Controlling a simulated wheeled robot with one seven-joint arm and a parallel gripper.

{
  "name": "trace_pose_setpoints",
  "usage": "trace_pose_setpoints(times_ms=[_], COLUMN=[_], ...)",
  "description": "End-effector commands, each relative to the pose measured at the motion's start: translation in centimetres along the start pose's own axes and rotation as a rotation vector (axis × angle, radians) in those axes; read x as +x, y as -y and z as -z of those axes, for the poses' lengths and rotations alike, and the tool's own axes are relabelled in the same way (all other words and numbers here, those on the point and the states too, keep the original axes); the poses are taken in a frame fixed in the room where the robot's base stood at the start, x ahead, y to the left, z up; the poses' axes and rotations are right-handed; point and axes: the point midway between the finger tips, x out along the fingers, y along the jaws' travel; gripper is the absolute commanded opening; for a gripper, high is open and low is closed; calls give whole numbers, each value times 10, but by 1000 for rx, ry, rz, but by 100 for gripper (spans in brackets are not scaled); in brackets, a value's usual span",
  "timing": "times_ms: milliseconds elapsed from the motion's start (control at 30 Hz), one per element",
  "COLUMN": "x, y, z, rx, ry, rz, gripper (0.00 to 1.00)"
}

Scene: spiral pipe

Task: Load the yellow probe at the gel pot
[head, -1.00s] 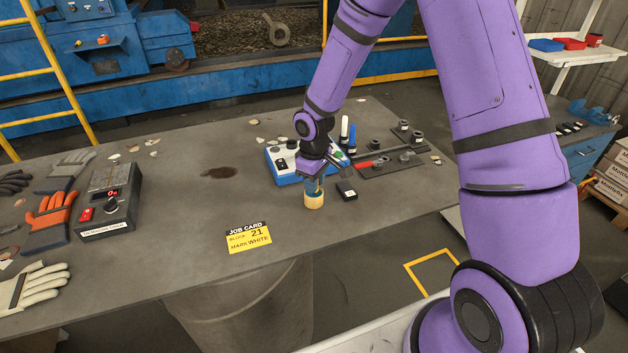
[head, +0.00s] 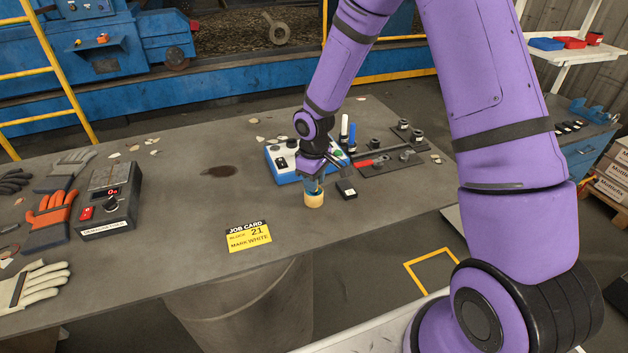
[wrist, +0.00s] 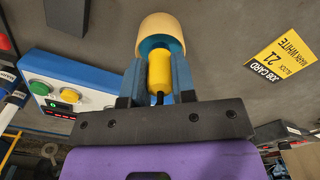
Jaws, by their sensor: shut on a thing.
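My gripper (head: 315,184) is low over the near part of the grey table, at the gel pot. In the wrist view its two blue fingers (wrist: 158,84) are shut on the yellow probe (wrist: 159,72), one on each side, with a black cable at its rear. The gel pot (head: 314,199) is a short cream cylinder. It also shows in the wrist view (wrist: 160,25), with its teal inside facing the probe's front end. The probe's tip is hidden, and I cannot tell how deep it is or whether it touches the gel. The fingers cover part of the pot's mouth.
A blue-white control box (head: 283,165) with buttons stands just behind my gripper. A small black block (head: 347,188) is close on the right. A dark mat with pipe fittings (head: 378,142) lies beyond. A yellow job card (head: 249,237) lies on clear table to the left.

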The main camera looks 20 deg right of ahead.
Motion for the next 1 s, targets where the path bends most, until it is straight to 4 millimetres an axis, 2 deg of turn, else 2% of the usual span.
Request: trace_pose_setpoints(times_ms=[267,1000], x=[-1,-52], y=[1,0], z=[-1,0], rx=[0,0], ry=[3,0], rz=[2,0], gripper=[1,1])
